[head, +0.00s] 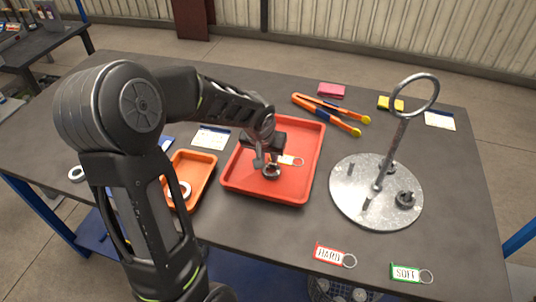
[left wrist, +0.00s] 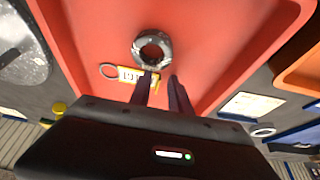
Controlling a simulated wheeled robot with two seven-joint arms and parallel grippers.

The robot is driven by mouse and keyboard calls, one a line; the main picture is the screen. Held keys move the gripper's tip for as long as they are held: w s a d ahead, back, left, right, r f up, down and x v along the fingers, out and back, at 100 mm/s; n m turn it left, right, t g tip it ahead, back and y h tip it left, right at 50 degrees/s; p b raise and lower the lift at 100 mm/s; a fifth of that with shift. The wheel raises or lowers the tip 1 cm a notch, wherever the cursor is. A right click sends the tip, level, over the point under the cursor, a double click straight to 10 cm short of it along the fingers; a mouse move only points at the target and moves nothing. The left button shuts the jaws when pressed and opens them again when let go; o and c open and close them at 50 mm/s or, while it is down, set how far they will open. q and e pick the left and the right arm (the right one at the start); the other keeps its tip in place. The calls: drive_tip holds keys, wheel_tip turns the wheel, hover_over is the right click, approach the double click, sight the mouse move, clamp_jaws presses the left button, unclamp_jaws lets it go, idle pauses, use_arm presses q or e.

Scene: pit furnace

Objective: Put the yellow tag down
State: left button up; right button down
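The yellow tag (head: 288,160), with a white label and a wire ring, appears to lie on the floor of the red tray (head: 236,177). It also shows in the left wrist view (left wrist: 129,74), partly behind one finger. A dark grey metal ring (head: 271,172) sits right beside the tag; it also shows in the left wrist view (left wrist: 152,47). My left gripper (head: 265,162) is low over the tray. In the left wrist view its fingers (left wrist: 163,80) stand apart with a gap between the tips. I cannot tell whether a finger touches the tag. My right gripper is out of view.
An orange tray (head: 205,178) with a pale ring stands left of the red tray. Orange tongs (head: 335,115) lie behind it. A round metal plate (head: 345,190) with a ring-topped post stands right. HARD (head: 329,254) and SOFT (head: 406,272) tags lie near the front edge.

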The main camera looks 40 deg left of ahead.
use_arm(q)
drive_tip(key=v, duration=1.2)
idle(0.6)
